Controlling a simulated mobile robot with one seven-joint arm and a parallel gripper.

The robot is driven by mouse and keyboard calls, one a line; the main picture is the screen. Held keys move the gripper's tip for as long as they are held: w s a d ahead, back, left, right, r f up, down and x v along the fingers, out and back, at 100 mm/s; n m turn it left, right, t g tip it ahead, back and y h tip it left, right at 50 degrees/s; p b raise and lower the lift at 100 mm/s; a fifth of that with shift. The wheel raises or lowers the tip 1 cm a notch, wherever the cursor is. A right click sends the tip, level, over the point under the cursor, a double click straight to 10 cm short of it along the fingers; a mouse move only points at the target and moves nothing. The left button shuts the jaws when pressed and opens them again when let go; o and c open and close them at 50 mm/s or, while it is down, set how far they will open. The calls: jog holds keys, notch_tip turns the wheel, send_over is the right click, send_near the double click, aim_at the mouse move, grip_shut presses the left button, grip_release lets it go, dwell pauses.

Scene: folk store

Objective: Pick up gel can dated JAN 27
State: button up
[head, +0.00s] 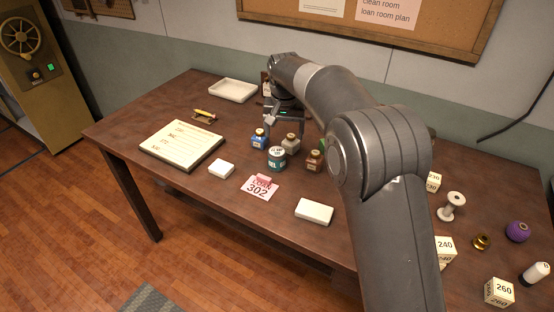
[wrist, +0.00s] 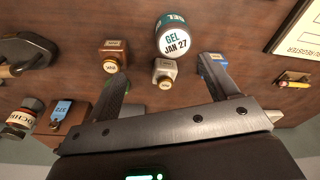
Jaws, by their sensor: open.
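The gel can (wrist: 172,35) has a teal band and a white label reading GEL JAN 27 in the wrist view. In the head view it is the teal can (head: 277,158) standing on the table, in front of the small bottles. My gripper (wrist: 167,75) is open and empty, with its fingers spread apart. A small grey bottle (wrist: 163,74) shows between the fingers, and the can shows beyond their tips. In the head view my gripper (head: 284,118) is behind the bottles and partly hidden by my arm.
A blue bottle (head: 258,138), an olive-grey bottle (head: 290,143) and a brown bottle (head: 315,160) stand close around the can. A LOAN 302 card (head: 259,188) and a white block (head: 314,211) lie in front.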

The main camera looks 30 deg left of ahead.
aim_at(277, 151)
jog(key=shift+s+a+f, duration=0.15)
jog(key=shift+a+f, duration=0.3)
jog(key=shift+a, duration=0.2)
jog(key=shift+s+a+f, duration=0.1)
jog(key=shift+a+f, duration=0.35)
jog(key=shift+a, duration=0.15)
jog(key=shift+a+f, duration=0.1)
jog(key=shift+f, duration=0.2)
jog(key=f, duration=0.3)
jog(key=w+f, duration=0.1)
jog(key=f, duration=0.6)
jog(key=shift+w+a+f, duration=0.1)
jog(key=shift+w+a, duration=0.05)
jog(key=shift+w, duration=0.1)
jog(key=c, duration=1.1)
jog(key=shift+c, duration=0.2)
